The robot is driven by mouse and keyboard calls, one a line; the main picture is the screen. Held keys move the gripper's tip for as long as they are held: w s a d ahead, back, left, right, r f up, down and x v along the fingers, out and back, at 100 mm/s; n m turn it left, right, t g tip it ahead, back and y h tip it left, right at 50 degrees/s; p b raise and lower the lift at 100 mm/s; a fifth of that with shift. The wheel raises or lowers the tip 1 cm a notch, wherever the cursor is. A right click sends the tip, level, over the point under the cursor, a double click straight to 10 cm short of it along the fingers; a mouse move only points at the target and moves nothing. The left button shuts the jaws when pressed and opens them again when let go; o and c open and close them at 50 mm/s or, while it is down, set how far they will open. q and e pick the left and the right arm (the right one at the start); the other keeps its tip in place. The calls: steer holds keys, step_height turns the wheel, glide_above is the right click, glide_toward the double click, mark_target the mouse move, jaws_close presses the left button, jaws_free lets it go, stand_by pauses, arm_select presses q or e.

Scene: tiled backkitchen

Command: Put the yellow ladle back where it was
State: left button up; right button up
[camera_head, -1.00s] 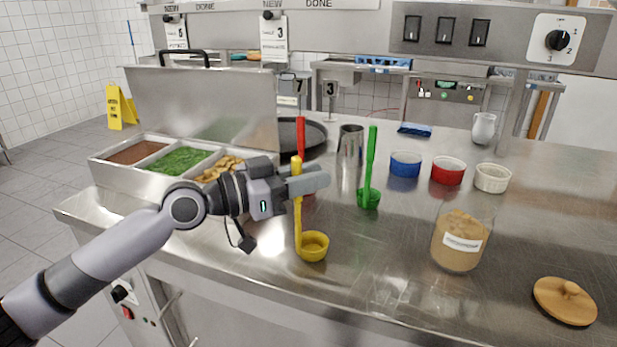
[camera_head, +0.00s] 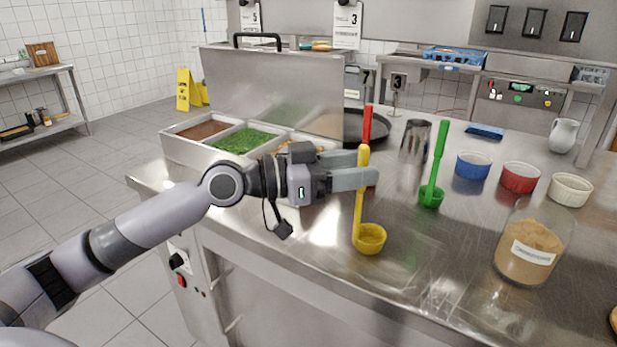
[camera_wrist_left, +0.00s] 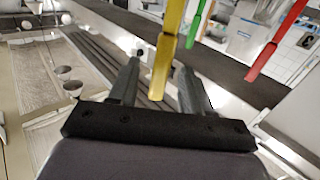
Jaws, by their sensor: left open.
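The yellow ladle (camera_head: 369,240) stands upright on the steel counter, its cup at the bottom and its handle pointing up. My left gripper (camera_head: 364,172) is open at the upper part of the handle. In the left wrist view the yellow ladle's handle (camera_wrist_left: 167,50) passes between the two open fingers of my left gripper (camera_wrist_left: 160,75). I cannot tell whether either finger touches it. My right gripper is in neither view.
A green ladle (camera_head: 439,160) stands to the right, and a red ladle (camera_head: 367,122) rises just behind the gripper. A food container (camera_head: 180,150) with a raised lid is at left. A metal cylinder (camera_head: 415,140), bowls and a labelled jar (camera_head: 530,250) stand further right.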

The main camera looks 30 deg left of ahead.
arm_select(q)
steer(key=b+v, duration=0.4)
steer(key=v, duration=0.4)
steer(key=shift+s+a, duration=0.15)
steer(key=shift+s, duration=0.05)
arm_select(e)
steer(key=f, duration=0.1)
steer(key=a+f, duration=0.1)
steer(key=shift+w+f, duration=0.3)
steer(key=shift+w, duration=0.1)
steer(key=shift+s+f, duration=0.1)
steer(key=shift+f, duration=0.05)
